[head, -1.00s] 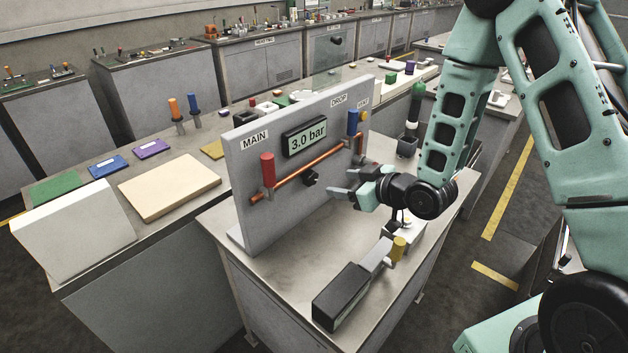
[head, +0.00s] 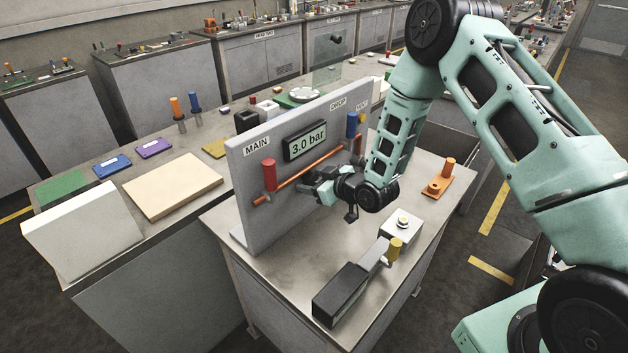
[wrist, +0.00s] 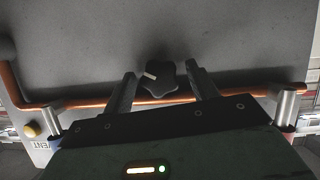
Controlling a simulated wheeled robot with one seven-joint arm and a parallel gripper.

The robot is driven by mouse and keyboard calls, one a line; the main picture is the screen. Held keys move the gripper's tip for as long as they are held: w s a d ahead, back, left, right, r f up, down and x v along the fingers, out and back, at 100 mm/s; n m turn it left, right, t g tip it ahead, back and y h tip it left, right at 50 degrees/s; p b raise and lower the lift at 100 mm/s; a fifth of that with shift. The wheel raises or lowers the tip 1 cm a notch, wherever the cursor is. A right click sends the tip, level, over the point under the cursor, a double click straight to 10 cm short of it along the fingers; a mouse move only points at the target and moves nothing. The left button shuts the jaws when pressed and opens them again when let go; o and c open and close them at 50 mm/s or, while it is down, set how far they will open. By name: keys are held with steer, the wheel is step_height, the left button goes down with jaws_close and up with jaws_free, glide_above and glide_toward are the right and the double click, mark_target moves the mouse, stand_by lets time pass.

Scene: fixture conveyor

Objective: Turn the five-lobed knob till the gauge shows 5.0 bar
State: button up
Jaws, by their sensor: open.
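The five-lobed black knob (wrist: 161,78) with a pale pointer mark sits on the grey panel (head: 243,185), by the copper pipe (head: 290,179). In the wrist view my gripper (wrist: 160,82) is open, with one finger on each side of the knob and gaps showing on both sides. In the head view my gripper (head: 318,187) is at the panel and hides the knob. I cannot tell how deep the fingers reach around it. The gauge (head: 305,142) on the panel reads 3.0 bar.
A red-handled valve (head: 269,174) marked MAIN is left on the pipe; a blue handle (head: 352,125) is right, under DROP.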

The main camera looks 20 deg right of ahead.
steer(key=c, duration=1)
steer(key=shift+b, duration=0.3)
steer(key=shift+w+d+f+m+g+y+b, duration=0.1)
steer(key=shift+m+g+y+b, duration=0.1)
steer(key=shift+m+y+b, duration=0.25)
steer(key=shift+d+m+g+y+b, duration=0.1)
steer(key=shift+m+g+y+b, duration=0.2)
steer(key=shift+m, duration=0.35)
steer(key=m+y+b, duration=0.1)
steer(key=m, duration=0.2)
steer(key=shift+g+y, duration=0.3)
steer(key=shift+y, duration=0.05)
steer(key=m+y+b, duration=0.1)
steer(key=m+y, duration=0.1)
steer(key=m, duration=0.1)
steer(key=shift+f+b, duration=0.1)
steer(key=shift+b, duration=0.25)
steer(key=shift+m+y+b, duration=0.5)
steer(key=shift+m+y, duration=0.2)
steer(key=shift+m, duration=0.8)
